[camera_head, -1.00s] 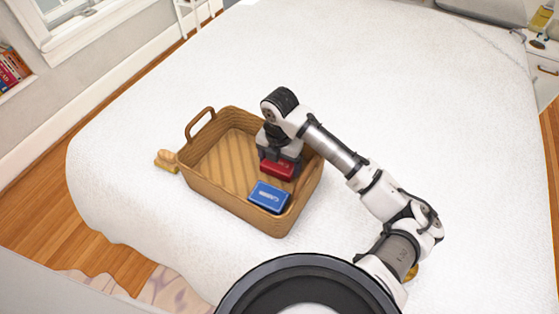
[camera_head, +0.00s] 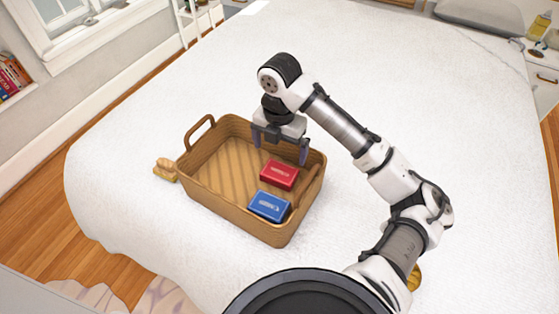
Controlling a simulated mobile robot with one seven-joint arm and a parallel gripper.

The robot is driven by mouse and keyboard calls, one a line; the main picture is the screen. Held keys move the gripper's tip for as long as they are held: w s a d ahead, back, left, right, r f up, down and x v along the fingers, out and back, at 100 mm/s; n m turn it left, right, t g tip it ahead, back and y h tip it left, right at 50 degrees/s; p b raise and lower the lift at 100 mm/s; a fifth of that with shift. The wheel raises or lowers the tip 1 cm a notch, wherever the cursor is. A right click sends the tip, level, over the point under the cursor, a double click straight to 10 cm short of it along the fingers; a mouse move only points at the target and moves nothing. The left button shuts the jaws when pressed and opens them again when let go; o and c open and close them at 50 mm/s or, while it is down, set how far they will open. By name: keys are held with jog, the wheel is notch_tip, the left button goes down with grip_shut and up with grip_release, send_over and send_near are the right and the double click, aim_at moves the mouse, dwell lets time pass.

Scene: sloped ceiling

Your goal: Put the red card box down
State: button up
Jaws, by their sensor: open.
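The red card box (camera_head: 279,175) lies flat in the right part of the wicker basket (camera_head: 213,203), with its top face clear. A blue card box (camera_head: 269,206) lies beside it, nearer the basket's front wall. My gripper (camera_head: 280,155) is above the basket, over and slightly behind the red card box. Its two fingers point down, are spread apart and hold nothing.
The basket stands on a large bed with a white cover (camera_head: 400,90). A small tan object (camera_head: 165,170) lies at the basket's left side. The left part of the basket floor is empty, and the bed behind is clear.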

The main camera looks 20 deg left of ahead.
jog(key=shift+r, duration=1.25)
